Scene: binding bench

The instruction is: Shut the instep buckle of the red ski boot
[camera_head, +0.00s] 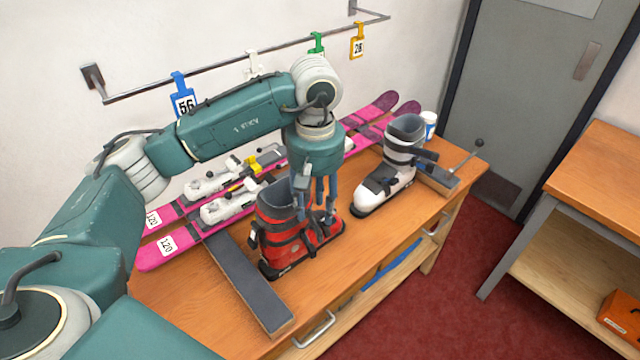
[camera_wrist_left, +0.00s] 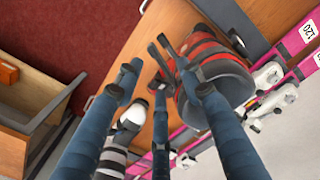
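The red ski boot (camera_head: 285,247) stands upright on the wooden bench, its toe to the right, with black straps and a grey liner. In the left wrist view, the boot (camera_wrist_left: 213,52) shows behind the fingers. Dark buckle parts (camera_wrist_left: 163,52) stick out from the boot's instep side, close to my fingertips; whether a finger touches them I cannot tell. My left gripper (camera_head: 318,214) points down over the boot's instep, partly hiding it. In the wrist view, the left gripper (camera_wrist_left: 157,72) has its fingers spread apart with nothing held. My right gripper is not in view.
A white boot (camera_head: 385,182) with black straps stands at the right, by a white-and-blue cup (camera_head: 430,122). Pink skis (camera_head: 185,247) lie along the back. A dark strip (camera_head: 245,278) lies left of the red boot. A rail (camera_head: 225,62) with numbered tags hangs above.

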